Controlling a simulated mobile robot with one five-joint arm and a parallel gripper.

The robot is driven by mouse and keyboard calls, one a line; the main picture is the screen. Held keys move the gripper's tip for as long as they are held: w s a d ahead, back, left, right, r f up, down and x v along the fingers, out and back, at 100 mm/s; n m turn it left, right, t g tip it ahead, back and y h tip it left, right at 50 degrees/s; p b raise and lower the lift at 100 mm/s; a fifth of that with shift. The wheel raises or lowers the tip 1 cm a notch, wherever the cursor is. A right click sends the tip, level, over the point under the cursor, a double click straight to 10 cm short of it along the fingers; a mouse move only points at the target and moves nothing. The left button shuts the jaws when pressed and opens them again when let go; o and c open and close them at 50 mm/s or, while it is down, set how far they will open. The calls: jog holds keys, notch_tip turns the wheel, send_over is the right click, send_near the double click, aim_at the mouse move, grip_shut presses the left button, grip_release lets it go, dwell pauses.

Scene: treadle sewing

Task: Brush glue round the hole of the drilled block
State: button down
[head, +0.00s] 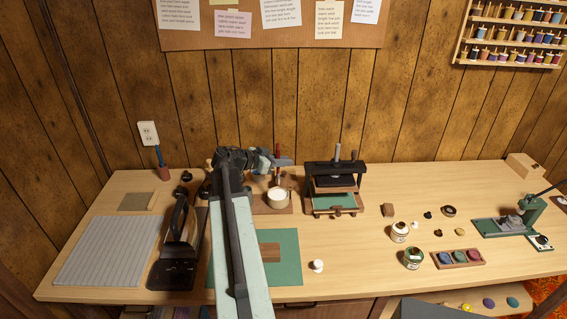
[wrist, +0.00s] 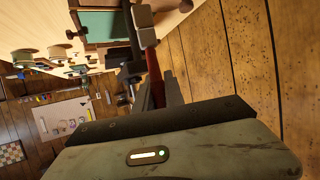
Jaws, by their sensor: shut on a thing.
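My gripper (head: 281,162) is above the white glue pot (head: 278,199) and shut on a red-handled brush. The red handle (wrist: 153,76) shows between the jaws in the wrist view. In the head view the brush (head: 277,180) hangs roughly upright, its lower end at or in the pot; I cannot tell how deep. A brown wooden block (head: 270,252) lies on the green mat (head: 287,270), partly behind my arm. I see no hole in it, so I cannot confirm it is the drilled block.
A black press (head: 336,188) stands close right of the pot. A dark iron-like tool (head: 177,245) stands left of my arm. Two jars (head: 400,232) (head: 412,259) and a tray of coloured pads (head: 459,258) are further right. The table is clear between mat and jars, except a small white piece (head: 317,266).

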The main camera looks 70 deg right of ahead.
aim_at(279, 175)
jog(key=shift+f+b, duration=2.4)
jog(key=shift+f, duration=0.3)
jog(key=shift+f+b, duration=0.45)
notch_tip(279, 175, up, 7)
jog(key=p, duration=0.7)
